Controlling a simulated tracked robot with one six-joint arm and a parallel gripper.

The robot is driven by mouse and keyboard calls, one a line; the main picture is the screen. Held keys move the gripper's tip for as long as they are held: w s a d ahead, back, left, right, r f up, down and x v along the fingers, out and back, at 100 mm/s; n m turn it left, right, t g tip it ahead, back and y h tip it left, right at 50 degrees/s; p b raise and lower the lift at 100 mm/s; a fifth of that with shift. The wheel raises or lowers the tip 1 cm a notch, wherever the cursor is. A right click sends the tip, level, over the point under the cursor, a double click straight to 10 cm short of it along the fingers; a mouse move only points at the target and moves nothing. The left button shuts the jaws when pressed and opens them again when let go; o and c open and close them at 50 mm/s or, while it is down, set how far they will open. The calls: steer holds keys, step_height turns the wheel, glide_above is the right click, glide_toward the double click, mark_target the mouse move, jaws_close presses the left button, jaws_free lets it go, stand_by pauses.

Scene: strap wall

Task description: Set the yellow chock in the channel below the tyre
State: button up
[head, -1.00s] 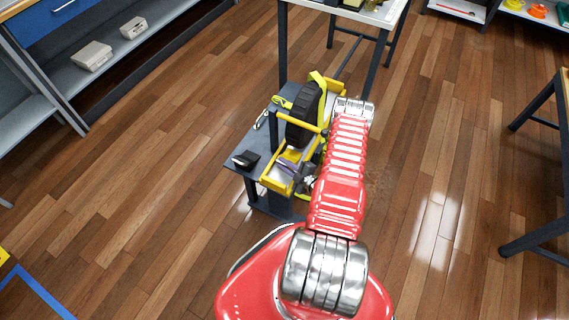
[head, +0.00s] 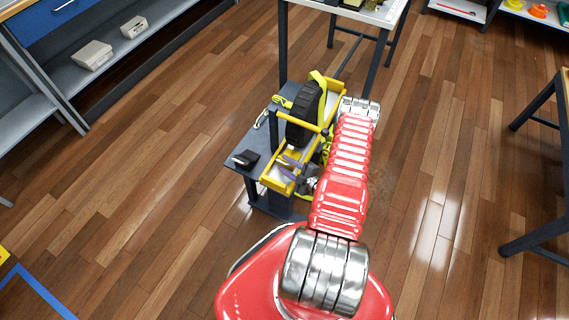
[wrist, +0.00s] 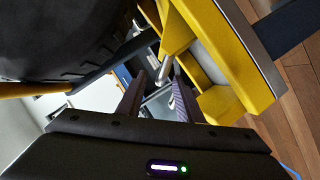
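The dark tyre (head: 305,112) stands in a yellow-walled channel (head: 329,137) on a dark stand, with a yellow strap over it. In the wrist view the tyre (wrist: 50,35) fills the upper left and the channel wall (wrist: 238,55) the right. A yellow piece that looks like the chock (wrist: 190,70) sits inside the channel, just past my fingertips. A pale metal rod lies between the fingers; I cannot tell if it belongs to the chock.
A small black object (head: 246,159) lies on the stand's left shelf (head: 240,145). A table (head: 370,14) stands behind, another at right. The wooden floor around is clear.

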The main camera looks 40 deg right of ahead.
steer(key=v, duration=1.2)
steer(key=shift+s, duration=0.15)
stand_by(0.4)
